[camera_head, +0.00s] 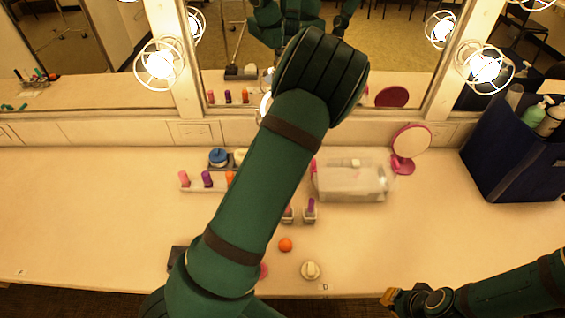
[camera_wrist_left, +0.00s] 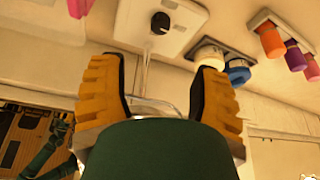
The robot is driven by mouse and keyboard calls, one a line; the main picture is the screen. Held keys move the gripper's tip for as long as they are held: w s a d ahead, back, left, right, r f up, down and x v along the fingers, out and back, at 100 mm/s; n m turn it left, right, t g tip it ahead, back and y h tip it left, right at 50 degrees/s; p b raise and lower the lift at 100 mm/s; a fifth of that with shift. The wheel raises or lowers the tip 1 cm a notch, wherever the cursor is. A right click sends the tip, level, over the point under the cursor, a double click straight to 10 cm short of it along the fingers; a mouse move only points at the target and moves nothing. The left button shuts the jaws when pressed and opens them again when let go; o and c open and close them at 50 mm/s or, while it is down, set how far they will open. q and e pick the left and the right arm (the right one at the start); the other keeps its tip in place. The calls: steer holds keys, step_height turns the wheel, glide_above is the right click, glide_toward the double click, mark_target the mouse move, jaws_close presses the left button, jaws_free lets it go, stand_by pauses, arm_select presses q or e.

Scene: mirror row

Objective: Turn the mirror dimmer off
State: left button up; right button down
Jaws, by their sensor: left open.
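A black round knob (camera_wrist_left: 160,23) on a pale plate (camera_wrist_left: 183,12) shows at the top of the left wrist view; it looks like the mirror dimmer. A small light mark is on its face. My left gripper (camera_wrist_left: 161,68) is open and empty, its fingertips apart and a little short of the knob. In the head view my left arm hides this gripper and the knob. The mirror bulbs (camera_head: 159,65) are lit. My right gripper (camera_head: 390,296) is low at the right over the counter's front edge, too small to tell its state.
A clear box (camera_head: 350,182), a pink round mirror (camera_head: 411,140) and a navy caddy (camera_head: 512,155) stand right of my left arm. Bottles in a rack (camera_head: 207,180) stand left. The left counter is clear.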

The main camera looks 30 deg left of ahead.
arm_select(q)
steer(key=b+x, duration=0.2)
steer(key=x, duration=1.1)
steer(key=shift+f, duration=0.4)
steer(key=shift+o, duration=0.2)
jaws_close()
